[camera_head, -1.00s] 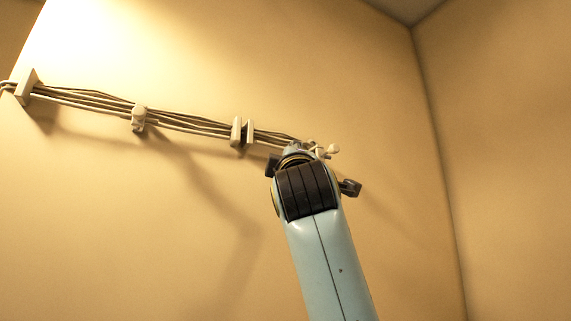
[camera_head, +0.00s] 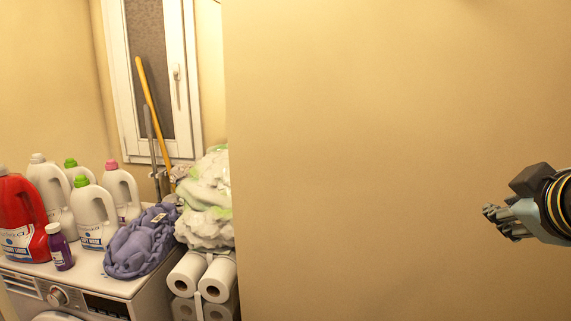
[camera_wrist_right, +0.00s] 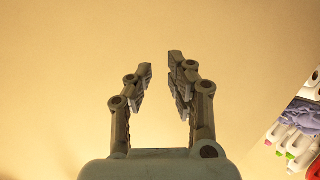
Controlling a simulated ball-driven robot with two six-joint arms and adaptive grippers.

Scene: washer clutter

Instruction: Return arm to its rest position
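My right gripper (camera_head: 496,222) is at the right edge in the head view, pointing left in front of a bare wall. Only its fingers and part of the wrist show there. In the right wrist view the right gripper (camera_wrist_right: 160,80) has its two fingers apart with a gap between them and nothing in it. The fingers touch nothing. My left gripper is in neither view.
A plain wall (camera_head: 380,150) fills the right side.

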